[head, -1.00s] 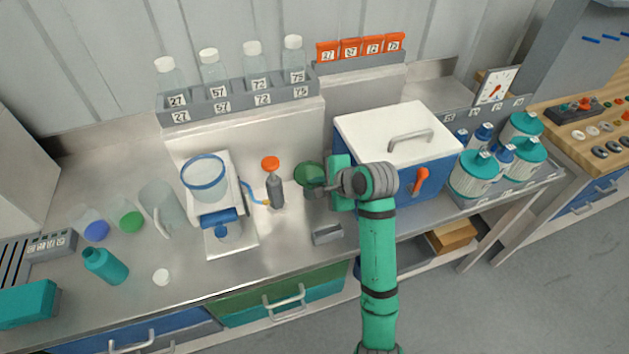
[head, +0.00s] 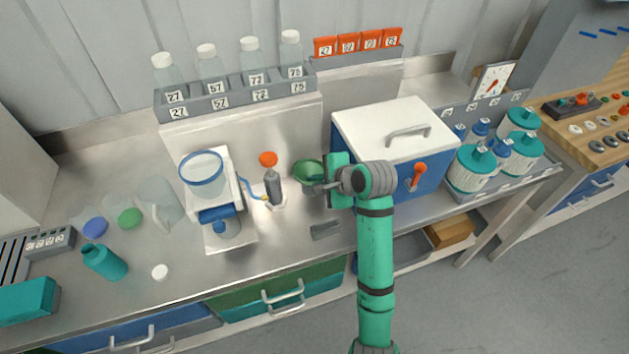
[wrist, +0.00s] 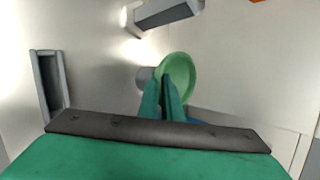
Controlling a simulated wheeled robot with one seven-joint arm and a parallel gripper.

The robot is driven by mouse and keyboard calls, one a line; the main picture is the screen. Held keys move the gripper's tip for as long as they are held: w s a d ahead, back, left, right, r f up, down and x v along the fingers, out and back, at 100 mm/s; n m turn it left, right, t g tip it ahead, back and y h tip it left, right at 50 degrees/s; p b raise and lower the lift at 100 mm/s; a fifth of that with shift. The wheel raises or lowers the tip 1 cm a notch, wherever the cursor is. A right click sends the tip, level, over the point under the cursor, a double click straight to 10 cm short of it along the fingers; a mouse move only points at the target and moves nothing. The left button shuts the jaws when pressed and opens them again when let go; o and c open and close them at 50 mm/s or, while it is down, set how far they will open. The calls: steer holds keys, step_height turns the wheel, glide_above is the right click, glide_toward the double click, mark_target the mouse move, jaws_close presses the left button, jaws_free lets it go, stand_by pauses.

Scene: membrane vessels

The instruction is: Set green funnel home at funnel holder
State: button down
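The green funnel (head: 306,171) is left of my gripper in the head view, with its wide mouth facing up. In the wrist view the funnel (wrist: 179,80) is right at my fingertips. My gripper (wrist: 163,82) has its fingers close together and looks shut on the funnel at its narrow part. It also shows in the head view (head: 319,186), beside the blue box. A pale grey round shape (wrist: 144,78) lies under the funnel's narrow end; I cannot tell whether it is the funnel holder. Whether the funnel rests on anything is hidden.
A grey bottle with an orange top (head: 273,187) stands just left of the funnel. The blue box with white lid (head: 405,135) is close on the right. A small grey tray (head: 326,231) lies nearer the bench front. A filter stand (head: 230,235) stands further left.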

steer(key=shift+s+f, duration=0.1)
steer(key=shift+f, duration=0.4)
steer(key=c, duration=1.9)
jaws_free()
steer(key=shift+c, duration=0.2)
steer(key=shift+o, duration=0.2)
steer(key=shift+r, duration=0.25)
steer(key=shift+o, duration=0.2)
step_height(320, 180, up, 3)
steer(key=shift+a+f, duration=0.1)
steer(key=s+r, duration=1)
steer(key=s, duration=0.3)
steer(key=shift+s+r, duration=0.35)
steer(key=shift+r, duration=0.05)
